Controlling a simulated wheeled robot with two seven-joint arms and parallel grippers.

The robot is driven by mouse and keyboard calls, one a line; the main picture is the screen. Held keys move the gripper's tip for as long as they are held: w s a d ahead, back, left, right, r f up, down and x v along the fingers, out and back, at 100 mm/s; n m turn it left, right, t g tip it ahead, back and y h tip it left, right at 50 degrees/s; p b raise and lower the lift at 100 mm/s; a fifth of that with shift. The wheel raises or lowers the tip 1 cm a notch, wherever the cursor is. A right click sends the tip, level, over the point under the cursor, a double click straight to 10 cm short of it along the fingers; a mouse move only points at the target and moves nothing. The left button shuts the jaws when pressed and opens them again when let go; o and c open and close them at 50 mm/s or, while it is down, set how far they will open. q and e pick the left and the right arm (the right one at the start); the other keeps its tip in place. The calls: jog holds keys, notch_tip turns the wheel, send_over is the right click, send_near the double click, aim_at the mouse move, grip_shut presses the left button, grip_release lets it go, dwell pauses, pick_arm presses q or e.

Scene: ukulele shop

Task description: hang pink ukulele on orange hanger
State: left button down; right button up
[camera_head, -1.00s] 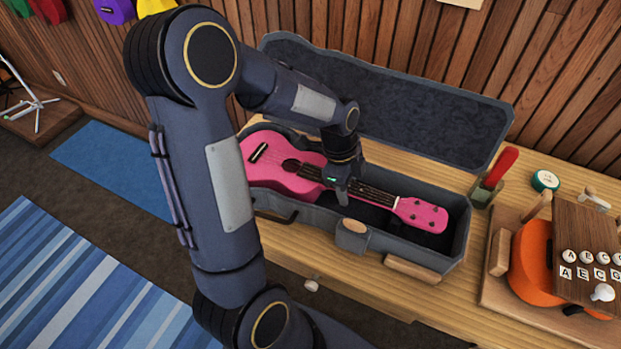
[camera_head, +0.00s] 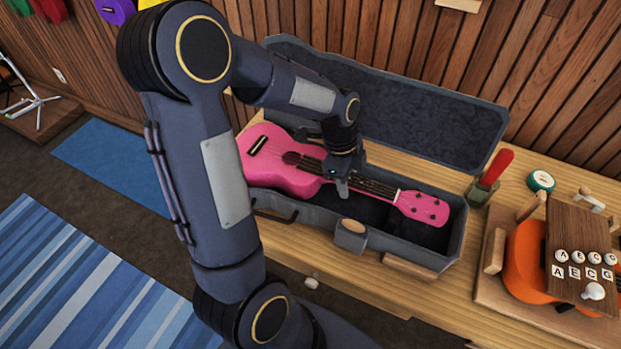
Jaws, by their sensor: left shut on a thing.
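The pink ukulele (camera_head: 285,182) lies in or just above the open grey case (camera_head: 352,237) on the wooden bench. Its body is to the left, partly behind my left arm, and its headstock (camera_head: 422,207) is to the right. My left gripper (camera_head: 342,192) is shut on the ukulele's neck, near where it meets the body. I cannot tell exactly how high the ukulele is above the case floor. The orange hanger cannot be made out in this view. My right gripper is not in view.
The case lid (camera_head: 390,110) stands open behind. To the right are a red-handled tool (camera_head: 496,167), a round green tin (camera_head: 541,181) and an orange ukulele (camera_head: 525,265) on a wooden stand with lettered knobs. Coloured shapes hang on the wall at upper left.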

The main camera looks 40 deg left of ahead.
pick_arm(q)
jog(key=shift+d+p+v, duration=0.25)
jog(key=shift+p+v, duration=0.7)
jog(key=shift+v, duration=0.3)
jog(key=shift+d+p+v, duration=0.25)
jog(key=shift+p+v, duration=0.65)
jog(key=shift+v, duration=0.35)
jog(key=shift+w+r, duration=0.15)
jog(key=shift+r, duration=0.05)
